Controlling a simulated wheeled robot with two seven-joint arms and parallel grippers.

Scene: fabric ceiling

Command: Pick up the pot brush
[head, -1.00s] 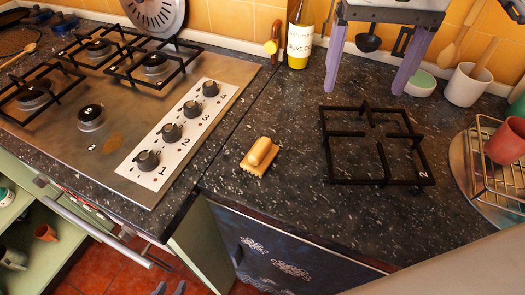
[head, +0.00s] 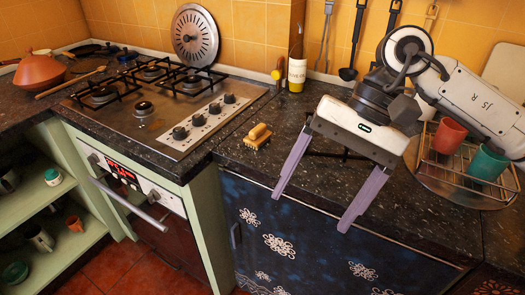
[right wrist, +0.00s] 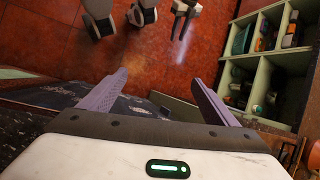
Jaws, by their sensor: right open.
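The pot brush (head: 258,136), a small wooden brush with a rounded knob handle, lies on the dark speckled counter just right of the hob in the head view. My right gripper (head: 310,214) is open and empty. Its two purple fingers point down and toward the viewer over the counter's front edge, to the right of the brush and apart from it. In the right wrist view the open fingers (right wrist: 160,90) frame the red floor and the dark cabinet front; the brush does not show there. My left gripper is not seen in the head view.
The gas hob (head: 140,112) is left of the brush. A bottle (head: 297,72) stands behind it. A black pan grate (head: 325,152) lies partly hidden behind my right gripper. A wire rack with a red cup (head: 448,136) and a green cup (head: 487,162) stands right. Counter around the brush is clear.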

